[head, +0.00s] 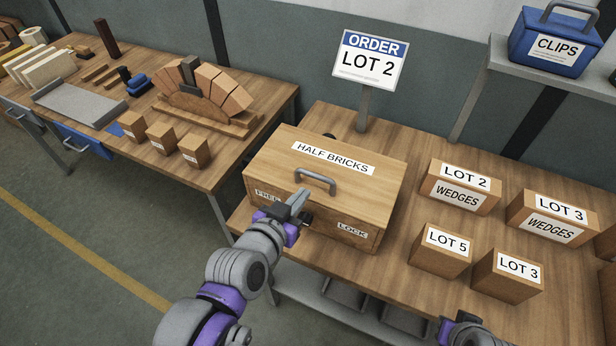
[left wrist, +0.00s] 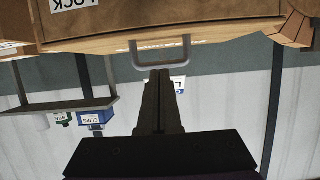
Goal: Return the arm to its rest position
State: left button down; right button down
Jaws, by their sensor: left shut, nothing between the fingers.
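My left gripper (head: 299,199) is shut and empty, just in front of the wooden HALF BRICKS box (head: 285,154). In the head view its fingers overlap the box's front, near the grey lid handle (head: 316,177). In the left wrist view, which is upside down, the shut dark fingers (left wrist: 158,85) point toward the handle (left wrist: 161,52); I cannot tell whether they touch it. The box lid is closed. The front labels are partly hidden by my gripper; LOCK is readable at the right. Part of my right arm shows at the bottom edge, its fingers out of view.
An ORDER LOT 2 sign (head: 369,62) stands behind the box. LOT 2 wedges (head: 460,187), LOT 3 wedges (head: 552,215), a LOT 5 block (head: 440,250) and a LOT 3 block (head: 506,275) stand at the right. A brick arch (head: 205,90) is on the left table. Open floor lies at the left.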

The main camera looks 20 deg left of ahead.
pick_arm(q)
jog(key=shift+s+f, duration=0.4)
jog(key=shift+s, duration=0.4)
jog(key=s+f+g, duration=0.7)
jog(key=f+g, duration=0.1)
jog(key=f, duration=0.2)
jog(key=shift+d+f+n+g, duration=0.15)
jog(key=shift+f+n+g, duration=0.15)
jog(key=shift+f, duration=0.1)
